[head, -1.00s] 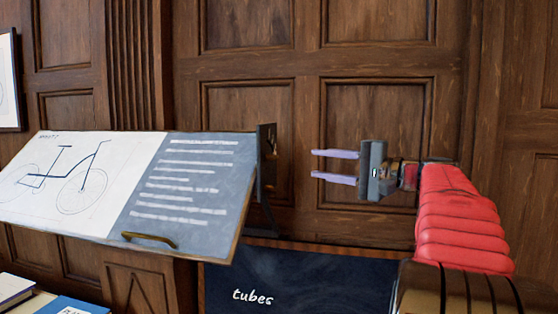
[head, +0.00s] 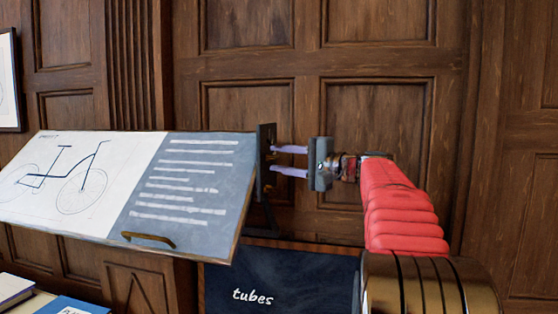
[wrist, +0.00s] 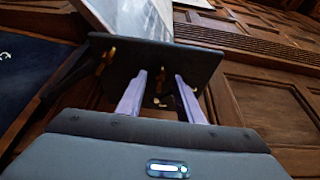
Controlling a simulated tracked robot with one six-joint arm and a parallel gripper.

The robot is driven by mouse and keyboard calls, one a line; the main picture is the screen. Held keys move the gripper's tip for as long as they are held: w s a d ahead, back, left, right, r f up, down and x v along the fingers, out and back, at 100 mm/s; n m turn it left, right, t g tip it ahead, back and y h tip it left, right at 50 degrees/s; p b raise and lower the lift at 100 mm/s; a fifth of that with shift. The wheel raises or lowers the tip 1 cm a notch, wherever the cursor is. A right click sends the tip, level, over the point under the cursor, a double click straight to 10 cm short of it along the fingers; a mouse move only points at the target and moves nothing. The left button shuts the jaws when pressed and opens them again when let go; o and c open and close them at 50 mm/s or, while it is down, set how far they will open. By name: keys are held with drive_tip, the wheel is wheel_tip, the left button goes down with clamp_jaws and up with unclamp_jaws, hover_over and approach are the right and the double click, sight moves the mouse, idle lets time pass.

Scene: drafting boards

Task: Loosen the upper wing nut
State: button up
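The drafting board (head: 192,185) is tilted, with a dark upright plate (head: 262,137) at its right edge. The plate also shows in the wrist view (wrist: 205,62). In the wrist view a small brass piece, seemingly the upper wing nut (wrist: 160,82), lies between my fingertips. Another brass piece, seemingly the lower wing nut (wrist: 106,60), is to the left, outside the fingers. My gripper (head: 271,160) is open, its two pale purple fingers pointing at the plate and their tips close to it. I cannot tell whether the fingers touch the nut.
A dark panel lettered "tubes" (head: 300,283) stands below my arm. A brass handle (head: 149,239) is on the board's lower edge. Books (head: 68,306) lie at the lower left. Wood panelling (head: 375,100) fills the background; the space right of the plate is free around my arm.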

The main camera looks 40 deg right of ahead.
drive_tip(key=shift+w+a, duration=0.1)
drive_tip(key=shift+w, duration=0.3)
clamp_jaws()
